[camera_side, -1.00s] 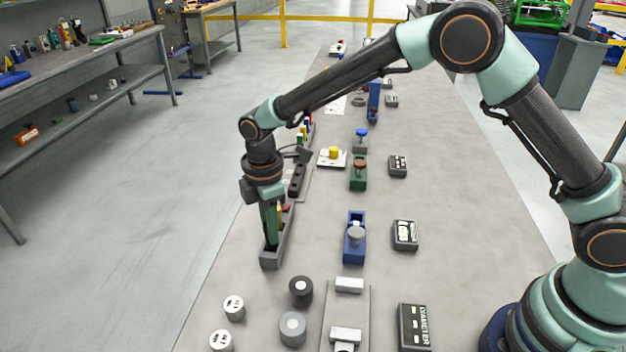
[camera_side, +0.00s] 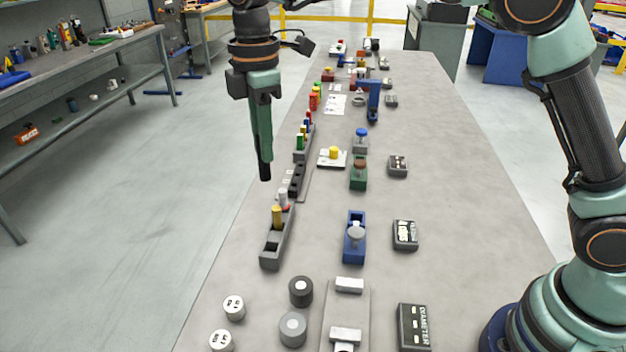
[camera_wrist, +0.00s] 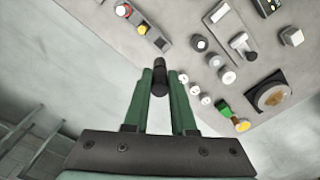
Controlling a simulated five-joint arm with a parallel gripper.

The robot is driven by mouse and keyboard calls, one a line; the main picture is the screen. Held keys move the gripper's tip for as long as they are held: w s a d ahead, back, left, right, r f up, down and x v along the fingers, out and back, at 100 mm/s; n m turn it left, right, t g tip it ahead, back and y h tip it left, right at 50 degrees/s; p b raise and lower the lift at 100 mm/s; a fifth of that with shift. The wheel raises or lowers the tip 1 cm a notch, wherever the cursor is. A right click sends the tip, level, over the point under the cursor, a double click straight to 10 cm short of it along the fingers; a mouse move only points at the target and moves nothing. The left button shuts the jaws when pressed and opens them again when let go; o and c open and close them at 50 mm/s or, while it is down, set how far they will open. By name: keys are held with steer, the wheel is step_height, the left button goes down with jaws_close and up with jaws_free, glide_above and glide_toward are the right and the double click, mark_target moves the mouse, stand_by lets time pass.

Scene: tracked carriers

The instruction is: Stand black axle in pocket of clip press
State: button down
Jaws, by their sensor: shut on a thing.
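My gripper (camera_side: 261,135) is high above the left edge of the table, its fingers pointing down. It is shut on the black axle (camera_side: 265,171), a dark cylinder whose lower end sticks out below the fingertips. In the wrist view the axle (camera_wrist: 160,78) shows between the two green fingers (camera_wrist: 160,90). I cannot tell which fixture is the clip press. No pocket is clearly visible.
A grey rack (camera_side: 268,262) below my gripper has an empty front slot and holds yellow and silver pieces. Dark and grey round parts (camera_side: 293,328) stand near the front, beside a grey slide fixture (camera_side: 336,310). Labelled dark boxes (camera_side: 405,235) line the right.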

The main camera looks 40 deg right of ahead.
steer(key=s+d+f+m, duration=0.2)
steer(key=d+f, duration=0.5)
steer(key=d, duration=0.2)
steer(key=s+d+f+m, duration=0.2)
steer(key=d+f, duration=0.6)
steer(key=d, duration=0.1)
steer(key=shift+s+d, duration=0.15)
steer(key=shift+d, duration=0.2)
steer(key=shift+f, duration=1.6)
stand_by(2.0)
steer(key=shift+c, duration=0.9)
jaws_free()
step_height(320, 180, up, 7)
stand_by(1.0)
